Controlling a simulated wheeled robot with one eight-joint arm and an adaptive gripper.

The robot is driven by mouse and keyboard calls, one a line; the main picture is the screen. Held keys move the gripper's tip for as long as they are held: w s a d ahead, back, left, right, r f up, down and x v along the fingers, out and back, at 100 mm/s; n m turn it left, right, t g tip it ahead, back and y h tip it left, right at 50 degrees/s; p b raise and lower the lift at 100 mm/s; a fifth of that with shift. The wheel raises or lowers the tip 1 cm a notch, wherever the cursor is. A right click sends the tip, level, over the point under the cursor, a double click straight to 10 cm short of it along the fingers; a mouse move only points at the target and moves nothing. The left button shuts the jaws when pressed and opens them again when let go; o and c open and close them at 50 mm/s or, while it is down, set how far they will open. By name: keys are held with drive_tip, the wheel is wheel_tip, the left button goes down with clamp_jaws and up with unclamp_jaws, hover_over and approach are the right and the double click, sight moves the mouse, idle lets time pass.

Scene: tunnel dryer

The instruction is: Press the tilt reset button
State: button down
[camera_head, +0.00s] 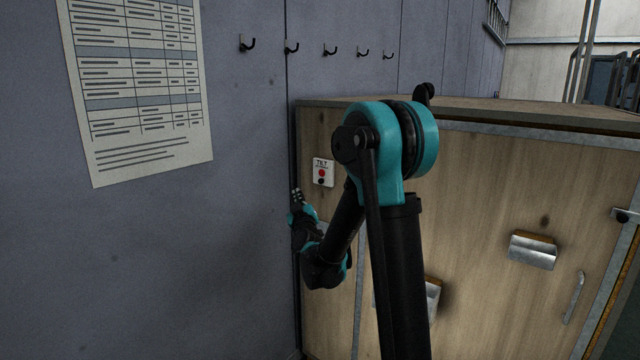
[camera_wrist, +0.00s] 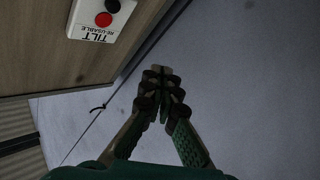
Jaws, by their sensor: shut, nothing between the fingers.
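A small white plate labelled TILT (camera_head: 323,172) is fixed to the wooden cabinet front near its left edge. It carries a red button (camera_head: 322,173) with a black round part (camera_head: 321,181) below it. In the wrist view the plate (camera_wrist: 92,32) is at the upper left, upside down, with the red button (camera_wrist: 103,19) and the black part (camera_wrist: 112,6). My gripper (camera_head: 297,193) is shut and empty, below and left of the plate. In the wrist view my fingertips (camera_wrist: 162,75) are together, apart from the plate, to its lower right.
The wooden cabinet (camera_head: 480,190) has metal handles (camera_head: 533,250). A blue-grey wall (camera_head: 235,240) stands close on the left, with a paper chart (camera_head: 140,80) and several black hooks (camera_head: 291,47) above. A thin black hook-like piece (camera_wrist: 98,108) shows in the wrist view.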

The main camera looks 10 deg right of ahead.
sight(321, 181)
drive_tip(key=shift+w+d+r+m+t+h, duration=0.15)
drive_tip(key=shift+w+m+t+h, duration=0.15)
drive_tip(key=shift+h, duration=0.25)
drive_tip(key=shift+w+d+r+m+t+h, duration=0.1)
drive_tip(key=shift+w+r+t+h, duration=0.1)
drive_tip(key=shift+w+h, duration=0.3)
drive_tip(key=w+d, duration=0.6)
drive_tip(key=shift+d, duration=0.2)
idle(1.2)
drive_tip(key=shift+w+d, duration=0.25)
drive_tip(key=shift+w, duration=0.05)
drive_tip(key=shift+w+d, duration=0.35)
idle(1.0)
drive_tip(key=shift+s+a, duration=0.65)
idle(0.4)
